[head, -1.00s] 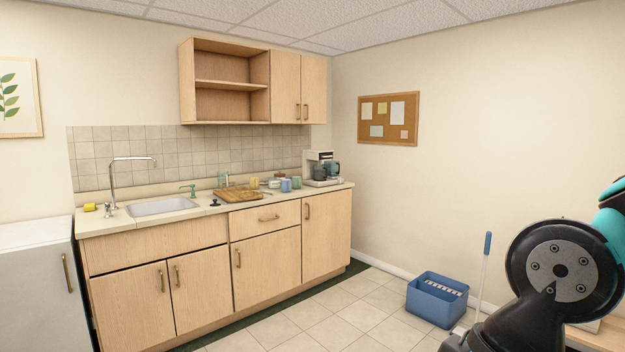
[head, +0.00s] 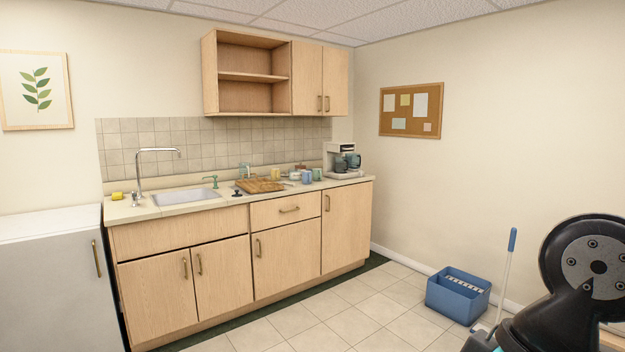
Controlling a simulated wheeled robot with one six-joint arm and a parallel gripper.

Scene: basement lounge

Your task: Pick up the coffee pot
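The coffee pot (head: 353,161) is a small dark glass jug at the coffee maker (head: 332,158), a pale machine at the right end of the kitchen counter. It is far off and small, so I cannot tell exactly how it sits in the machine. A second dark vessel (head: 341,165) shows just left of it. Part of my arm fills the lower right corner. My gripper is not in the picture.
The counter (head: 165,208) holds a sink (head: 186,195), a cutting board (head: 260,186) and several mugs. A white fridge (head: 50,275) stands at the left. A blue bucket (head: 457,298) and a mop handle (head: 507,270) stand at the right. Tiled floor before the cabinets is clear.

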